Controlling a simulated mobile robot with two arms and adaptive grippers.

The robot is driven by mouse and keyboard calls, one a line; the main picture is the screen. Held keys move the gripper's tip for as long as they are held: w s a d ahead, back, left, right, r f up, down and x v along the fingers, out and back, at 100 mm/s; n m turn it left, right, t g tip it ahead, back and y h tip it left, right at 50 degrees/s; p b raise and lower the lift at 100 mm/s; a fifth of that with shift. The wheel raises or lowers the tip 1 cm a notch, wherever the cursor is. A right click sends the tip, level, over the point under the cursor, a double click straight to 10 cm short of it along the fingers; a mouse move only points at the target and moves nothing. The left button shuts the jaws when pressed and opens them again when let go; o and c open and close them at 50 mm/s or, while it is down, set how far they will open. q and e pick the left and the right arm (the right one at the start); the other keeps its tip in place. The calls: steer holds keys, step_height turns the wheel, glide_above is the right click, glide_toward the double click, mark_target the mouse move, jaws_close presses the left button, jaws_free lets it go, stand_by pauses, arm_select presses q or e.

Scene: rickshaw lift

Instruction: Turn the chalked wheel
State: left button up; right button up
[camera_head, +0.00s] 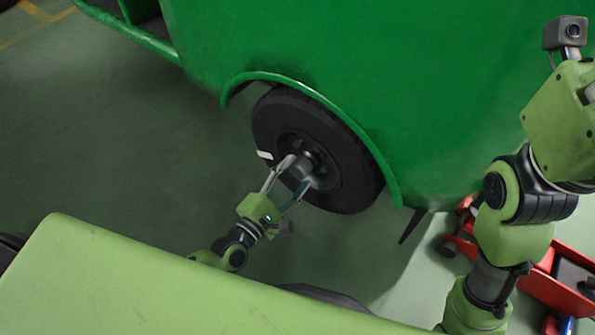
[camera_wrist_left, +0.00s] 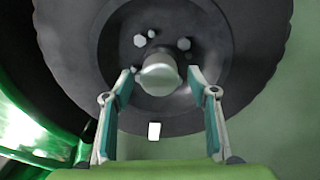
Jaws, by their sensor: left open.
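The wheel (camera_head: 338,185) has a black tyre and dark rim and sits under the green rickshaw's arch. A white chalk mark (camera_head: 265,155) shows on the tyre's left edge in the head view. It also shows below the hub in the left wrist view (camera_wrist_left: 154,131). My left gripper (camera_head: 298,171) is open in front of the wheel's middle. In the left wrist view its two fingers (camera_wrist_left: 160,74) stand on either side of the round silver hub cap (camera_wrist_left: 160,78); I cannot tell whether they touch it. My right arm is raised at the right, its gripper out of view.
The green rickshaw body (camera_head: 440,90) fills the top, with a wheel arch (camera_head: 345,115) close around the tyre. A red jack-like thing (camera_head: 545,285) stands on the floor at the right, partly behind my right arm. The green floor (camera_head: 120,140) left of the wheel is clear.

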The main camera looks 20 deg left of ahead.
arm_select(q)
steer(key=v, duration=1)
steer(key=shift+s, duration=0.25)
steer(key=shift+a, duration=0.1)
